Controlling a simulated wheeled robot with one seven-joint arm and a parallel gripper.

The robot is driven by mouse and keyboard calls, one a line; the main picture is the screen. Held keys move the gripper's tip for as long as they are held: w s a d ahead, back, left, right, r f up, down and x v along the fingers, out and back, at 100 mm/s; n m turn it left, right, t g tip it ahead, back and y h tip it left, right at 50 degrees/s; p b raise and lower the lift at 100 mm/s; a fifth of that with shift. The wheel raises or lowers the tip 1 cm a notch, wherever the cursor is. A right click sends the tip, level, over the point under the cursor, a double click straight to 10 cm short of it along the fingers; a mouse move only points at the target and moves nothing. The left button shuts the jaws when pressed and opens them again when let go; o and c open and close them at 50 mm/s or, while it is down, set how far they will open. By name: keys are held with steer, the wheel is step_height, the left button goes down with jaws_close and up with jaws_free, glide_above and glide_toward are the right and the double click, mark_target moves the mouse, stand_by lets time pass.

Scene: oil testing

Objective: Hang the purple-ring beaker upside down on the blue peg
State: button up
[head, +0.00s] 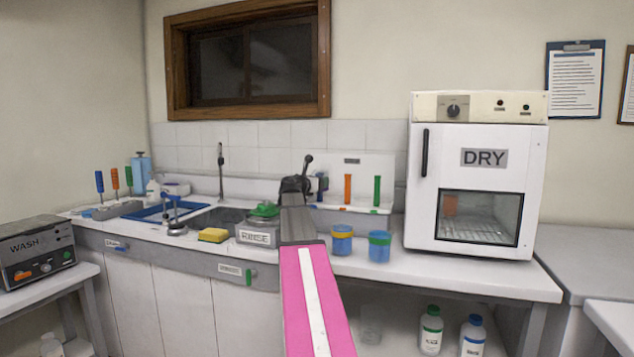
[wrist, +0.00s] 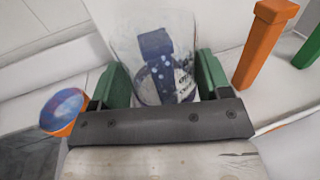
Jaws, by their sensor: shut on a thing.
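In the wrist view my gripper (wrist: 160,82) is shut on a clear glass beaker (wrist: 130,45), with a green finger on each side of it. In the head view the blue peg (head: 323,183) stands at the left of the peg rack, just right of my wrist. My own arm hides the fingers and the beaker there.
An orange peg (head: 348,188) and a green peg (head: 377,190) stand to the right on the rack; the orange peg also shows close by in the wrist view (wrist: 262,45).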

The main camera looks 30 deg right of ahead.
steer(key=shift+f, duration=0.45)
stand_by(0.7)
steer(key=o, duration=1)
steer(key=shift+a, duration=0.1)
steer(key=v, duration=1)
steer(key=shift+s+a, duration=0.25)
steer(key=shift+a, duration=0.05)
